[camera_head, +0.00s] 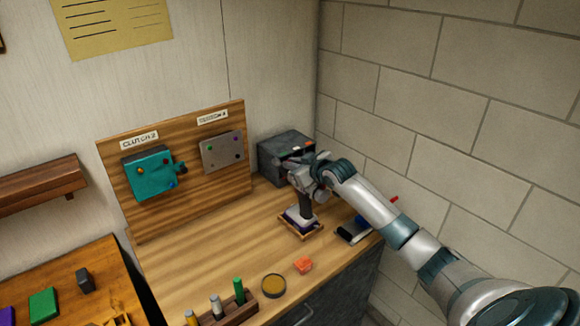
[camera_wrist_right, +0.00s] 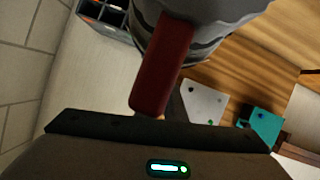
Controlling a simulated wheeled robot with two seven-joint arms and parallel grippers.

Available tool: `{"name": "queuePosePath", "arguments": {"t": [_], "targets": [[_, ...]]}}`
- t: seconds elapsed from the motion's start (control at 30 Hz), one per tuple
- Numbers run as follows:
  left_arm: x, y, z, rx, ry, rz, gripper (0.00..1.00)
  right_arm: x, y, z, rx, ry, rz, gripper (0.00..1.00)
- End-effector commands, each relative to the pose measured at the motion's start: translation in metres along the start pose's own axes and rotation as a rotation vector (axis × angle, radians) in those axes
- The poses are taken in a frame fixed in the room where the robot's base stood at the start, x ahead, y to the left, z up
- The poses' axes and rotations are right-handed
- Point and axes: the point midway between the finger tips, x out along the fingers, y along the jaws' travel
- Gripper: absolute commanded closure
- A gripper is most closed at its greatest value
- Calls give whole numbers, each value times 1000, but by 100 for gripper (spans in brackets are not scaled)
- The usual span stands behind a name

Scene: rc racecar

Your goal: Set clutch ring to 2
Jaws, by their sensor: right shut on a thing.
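A teal clutch box (camera_head: 152,175) with a dark knob on its right side hangs on the upright wooden board, under a label that seems to read "CLUTCH 2". It also shows in the wrist view (camera_wrist_right: 262,122). My right gripper (camera_head: 307,187) is shut on the upper part of an upright dark-handled tool (camera_head: 305,211). The tool's pale and purple foot is in a small wooden cradle (camera_head: 288,226). Its clutch ring cannot be made out. In the wrist view, a dark red part and a grey rounded body are close up. My left gripper is not in view.
A grey plate (camera_head: 222,153) is on the board; a dark box (camera_head: 285,150) stands behind my gripper. A black-and-blue item (camera_head: 354,231) is to the cradle's right. An orange block (camera_head: 303,265), round dish (camera_head: 273,286) and wooden rack (camera_head: 228,311) line the front. The bench's middle left is clear.

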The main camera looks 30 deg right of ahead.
Motion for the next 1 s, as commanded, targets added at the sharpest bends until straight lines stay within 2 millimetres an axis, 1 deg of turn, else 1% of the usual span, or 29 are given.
{"name": "queuePosePath", "arguments": {"t": [0.3,0.33,0.37,0.4,0.77,0.87,1.0], "targets": [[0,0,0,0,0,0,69,0,1,0,8,-1,-3,100],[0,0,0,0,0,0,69,0,1,0,7,-1,-3,84],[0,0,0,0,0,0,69,0,1,0,7,-1,-3,76],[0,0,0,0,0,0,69,0,1,0,7,-1,-3,72],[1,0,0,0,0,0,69,-1,0,0,6,0,-3,72],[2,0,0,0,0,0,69,-4,0,1,5,0,-3,72],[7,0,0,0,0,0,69,-13,0,2,5,0,-3,72]]}}
